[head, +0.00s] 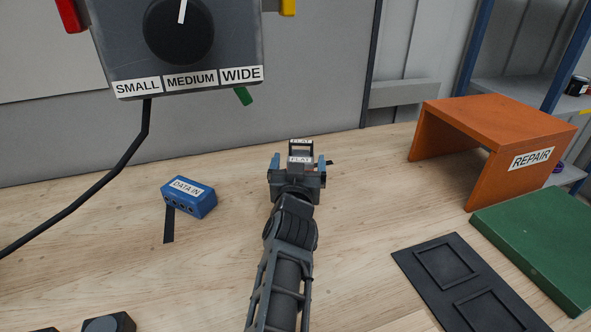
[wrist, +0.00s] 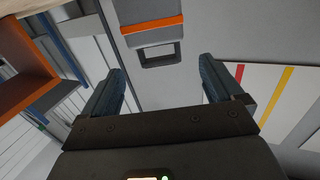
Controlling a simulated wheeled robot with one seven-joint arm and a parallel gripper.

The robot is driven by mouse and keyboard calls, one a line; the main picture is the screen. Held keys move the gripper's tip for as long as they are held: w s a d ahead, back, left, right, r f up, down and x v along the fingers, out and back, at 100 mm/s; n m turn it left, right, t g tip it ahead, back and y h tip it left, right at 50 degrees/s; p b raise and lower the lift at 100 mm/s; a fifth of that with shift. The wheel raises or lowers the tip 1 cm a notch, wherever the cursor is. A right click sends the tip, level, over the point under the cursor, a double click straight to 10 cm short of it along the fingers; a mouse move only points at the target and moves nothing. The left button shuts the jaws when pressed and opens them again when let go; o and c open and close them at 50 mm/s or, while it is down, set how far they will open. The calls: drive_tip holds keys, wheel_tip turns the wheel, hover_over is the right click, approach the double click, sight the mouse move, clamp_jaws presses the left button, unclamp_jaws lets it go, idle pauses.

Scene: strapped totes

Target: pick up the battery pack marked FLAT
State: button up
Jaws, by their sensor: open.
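The battery pack marked FLAT (head: 300,160) stands on the bench in the head view, dark grey, with a FLAT label on its front and another higher up. In the wrist view the pack (wrist: 150,18) is grey with an orange band and a dark loop handle (wrist: 161,56). My gripper (head: 298,164) is open, one blue finger on each side of the pack in the head view. In the wrist view my gripper (wrist: 163,72) has the handle showing between its fingertips, with gaps on both sides. Whether the handle is at fingertip depth is unclear.
A blue DATA IN box (head: 188,196) sits to the left. A grey box with a SMALL/MEDIUM/WIDE dial (head: 178,78) is at upper left. The bench around the pack is mostly clear.

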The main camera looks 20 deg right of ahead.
sight(301, 145)
drive_tip(key=shift+p+x, duration=0.35)
drive_tip(key=shift+x, duration=3.2)
drive_tip(key=shift+r, duration=0.1)
drive_tip(key=shift+c, duration=0.3)
clamp_jaws()
drive_tip(key=shift+r, duration=0.1)
